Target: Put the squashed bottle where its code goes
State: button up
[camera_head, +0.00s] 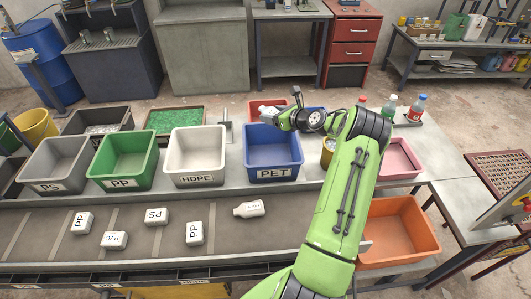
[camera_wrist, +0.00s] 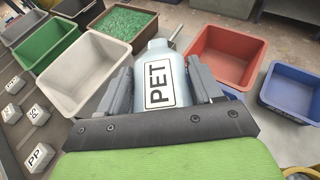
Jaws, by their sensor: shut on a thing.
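My gripper (camera_head: 272,116) is shut on a pale blue bottle (camera_wrist: 158,62) with a white label reading PET. The bottle stands between the two fingers in the wrist view, its label facing the wrist camera. In the head view my gripper and the bottle appear at the back edge of the blue bin marked PET (camera_head: 273,173), and their height over it is hard to judge. How squashed the bottle is cannot be told.
Bins marked HDPE (camera_head: 197,180), PP (camera_head: 123,183) and PS (camera_head: 47,186) stand left of the PET bin. A white bottle (camera_head: 249,209) and several labelled blocks lie on the belt (camera_head: 130,215). A red bin (camera_wrist: 226,53) stands behind. Small bottles (camera_head: 416,108) stand at right.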

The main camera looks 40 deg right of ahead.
jog(key=f+b, duration=0.2)
jog(key=f, duration=0.1)
jog(key=f+b, duration=0.2)
jog(key=shift+w+f, duration=0.25)
jog(key=o, duration=1.1)
jog(key=v, duration=1.5)
jog(key=shift+s+r, duration=0.25)
jog(key=shift+s, duration=0.05)
